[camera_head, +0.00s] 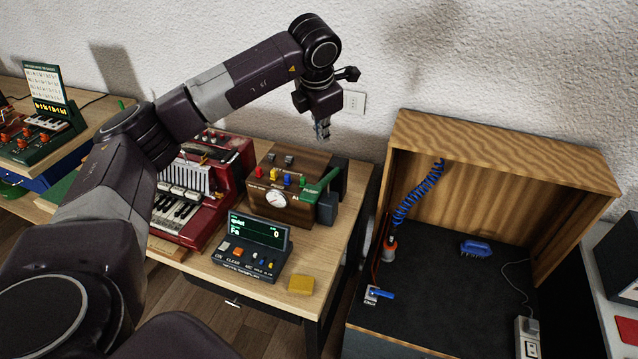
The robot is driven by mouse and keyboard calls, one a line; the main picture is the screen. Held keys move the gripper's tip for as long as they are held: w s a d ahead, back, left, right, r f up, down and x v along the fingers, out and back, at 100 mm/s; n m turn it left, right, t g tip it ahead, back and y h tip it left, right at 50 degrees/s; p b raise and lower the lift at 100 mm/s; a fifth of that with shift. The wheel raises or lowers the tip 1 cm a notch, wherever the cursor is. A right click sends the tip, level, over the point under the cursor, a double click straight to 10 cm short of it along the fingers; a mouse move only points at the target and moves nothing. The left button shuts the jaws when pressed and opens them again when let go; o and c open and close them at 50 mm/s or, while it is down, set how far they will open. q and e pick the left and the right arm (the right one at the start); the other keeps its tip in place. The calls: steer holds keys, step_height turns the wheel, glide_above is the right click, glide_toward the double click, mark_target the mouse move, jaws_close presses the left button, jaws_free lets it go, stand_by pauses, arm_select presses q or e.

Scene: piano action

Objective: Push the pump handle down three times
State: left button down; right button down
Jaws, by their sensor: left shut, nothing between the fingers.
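The pump is a brown wooden box (280,205) with a round white gauge and several coloured knobs, standing on the table. Its green pump handle (321,186) is at the box's right side and slants up to the right. My left gripper (322,132) is shut and empty. It points down and appears above the green handle, apart from it. My right gripper is not in view.
A red accordion (205,185) stands left of the pump. A black display device (253,248) and a yellow block (301,284) lie in front. An open wooden cabinet (490,160) with a coiled blue hose (418,192) stands to the right. The wall is behind.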

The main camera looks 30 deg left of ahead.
arm_select(q)
steer(key=shift+a, duration=0.1)
steer(key=s+f+b, duration=0.1)
steer(key=f, duration=0.1)
steer(key=s+f+b, duration=0.1)
steer(key=f+b, duration=0.3)
steer(key=f, duration=0.1)
steer(key=shift+s+d, duration=0.35)
steer(key=shift+s, duration=0.05)
steer(key=shift+s+d+f+b, duration=0.1)
steer(key=shift+s+f+b, duration=0.2)
steer(key=shift+f+b, duration=0.3)
steer(key=shift+r, duration=0.15)
stand_by(0.7)
steer(key=shift+s+f+b, duration=0.2)
steer(key=shift+f+b, duration=0.2)
steer(key=shift+b, duration=0.1)
